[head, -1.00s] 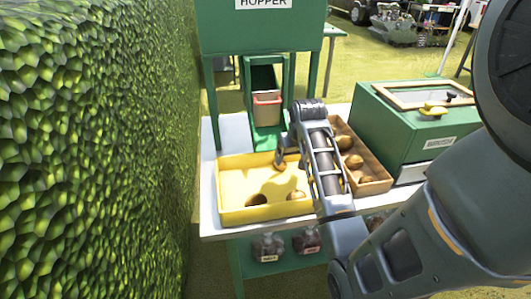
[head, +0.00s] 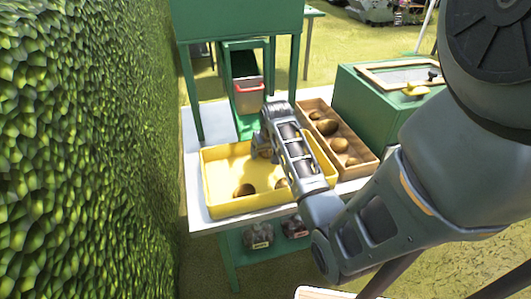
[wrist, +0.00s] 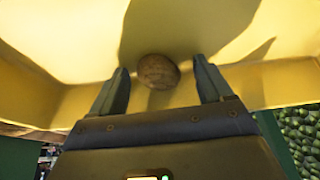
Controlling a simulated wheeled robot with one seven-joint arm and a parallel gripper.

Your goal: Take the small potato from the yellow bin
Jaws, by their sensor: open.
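The yellow bin (head: 222,208) stands on the front left of the white table. A brown potato (head: 244,190) lies in its front part, and another potato (head: 282,183) lies to the right, partly behind my arm. My gripper (head: 264,148) reaches into the back part of the bin. In the wrist view, my gripper (wrist: 161,72) is open, with a finger on each side of a small round brown potato (wrist: 157,70). That potato lies on the bin floor by a wall, apart from both fingers. In the head view my gripper mostly hides that spot.
A brown crate (head: 366,168) with several potatoes stands right of the bin. A green box (head: 365,110) stands further right. A chute with a red-rimmed container (head: 248,97) is behind the bin. A hedge (head: 90,150) borders the left.

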